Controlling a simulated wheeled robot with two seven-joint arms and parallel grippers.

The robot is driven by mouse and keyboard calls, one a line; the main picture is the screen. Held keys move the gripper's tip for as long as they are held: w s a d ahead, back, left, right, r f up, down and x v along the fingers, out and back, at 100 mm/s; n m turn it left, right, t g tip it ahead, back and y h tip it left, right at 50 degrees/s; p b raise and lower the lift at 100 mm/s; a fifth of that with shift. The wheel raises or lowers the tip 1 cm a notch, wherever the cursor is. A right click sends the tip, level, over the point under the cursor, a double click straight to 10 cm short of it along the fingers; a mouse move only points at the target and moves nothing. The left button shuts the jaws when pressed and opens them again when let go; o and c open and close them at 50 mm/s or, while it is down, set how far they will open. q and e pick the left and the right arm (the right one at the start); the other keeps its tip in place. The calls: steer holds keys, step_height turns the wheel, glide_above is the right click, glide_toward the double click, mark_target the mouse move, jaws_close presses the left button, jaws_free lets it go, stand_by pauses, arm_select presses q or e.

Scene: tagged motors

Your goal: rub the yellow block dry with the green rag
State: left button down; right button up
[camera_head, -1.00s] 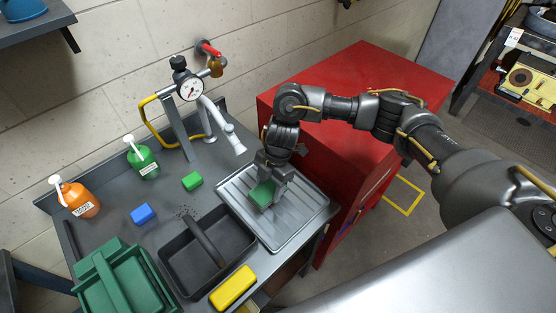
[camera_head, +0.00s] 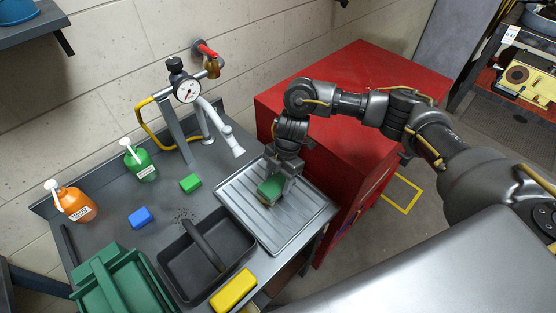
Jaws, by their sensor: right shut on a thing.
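My right gripper (camera_head: 270,178) points down over the ribbed metal drain tray and is shut on a green piece (camera_head: 271,188), which looks like the green rag. A tan edge shows under the green; I cannot tell whether it belongs to the same piece. The held piece is at or just above the tray; contact is unclear. The yellow block (camera_head: 233,291) lies at the table's front edge, beside the black basin and apart from the gripper. My left gripper is not in view.
The drain tray (camera_head: 300,222) is otherwise bare. The black basin (camera_head: 178,266) has a dark bar across it. A green block (camera_head: 190,183), blue block (camera_head: 140,217), green bottle (camera_head: 139,162), orange bottle (camera_head: 75,205), green crate (camera_head: 100,262) and gauge stand (camera_head: 177,130) occupy the left and back.

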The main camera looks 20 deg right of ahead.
step_height(320, 180, up, 3)
steer(key=shift+w+f+p, duration=0.15)
steer(key=shift+p, duration=0.6)
steer(key=shift+s+r+p, duration=0.2)
steer(key=shift+r+p, duration=0.8)
steer(key=shift+r, duration=0.1)
steer(key=shift+r+p, duration=1.35)
steer(key=shift+r, duration=0.35)
steer(key=shift+w+f, duration=0.1)
